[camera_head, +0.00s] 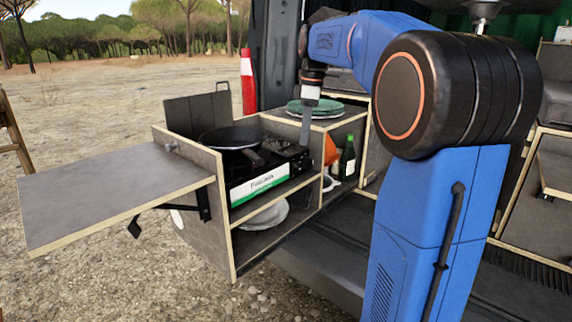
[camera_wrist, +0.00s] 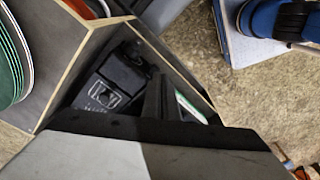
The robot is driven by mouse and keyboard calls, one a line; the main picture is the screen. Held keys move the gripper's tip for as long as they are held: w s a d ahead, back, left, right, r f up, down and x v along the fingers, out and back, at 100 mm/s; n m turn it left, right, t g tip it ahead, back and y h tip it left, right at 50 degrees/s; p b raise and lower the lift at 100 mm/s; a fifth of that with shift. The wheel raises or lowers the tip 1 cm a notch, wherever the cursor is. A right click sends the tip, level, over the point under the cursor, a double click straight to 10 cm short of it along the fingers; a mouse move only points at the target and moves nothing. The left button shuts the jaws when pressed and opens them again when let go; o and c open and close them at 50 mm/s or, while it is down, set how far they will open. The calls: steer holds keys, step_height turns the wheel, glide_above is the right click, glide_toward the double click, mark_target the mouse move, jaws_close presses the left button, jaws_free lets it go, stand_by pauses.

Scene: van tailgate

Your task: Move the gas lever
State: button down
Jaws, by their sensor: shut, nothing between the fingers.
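The camping stove (camera_head: 262,180) is black with a white and green front and sits in the upper compartment of the wooden kitchen box. A black pan (camera_head: 232,137) stands on its left part. The stove's black right end (camera_head: 292,158) is where my gripper (camera_head: 305,138) points down, close to it. I cannot tell whether they touch. In the wrist view, my dark fingers (camera_wrist: 160,98) are together and empty, beside the stove's black control end (camera_wrist: 118,78) with its square marking. The gas lever itself is not clearly distinguishable in either view.
The box's wooden divider (camera_wrist: 165,52) and walls closely surround the gripper. Green plates (camera_head: 315,107) lie on the box top to the right. A green bottle (camera_head: 347,160) stands in the right compartment. A fold-out table (camera_head: 110,195) extends left.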

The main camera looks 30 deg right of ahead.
steer(key=shift+w+d+r, duration=0.1)
steer(key=shift+w, duration=0.55)
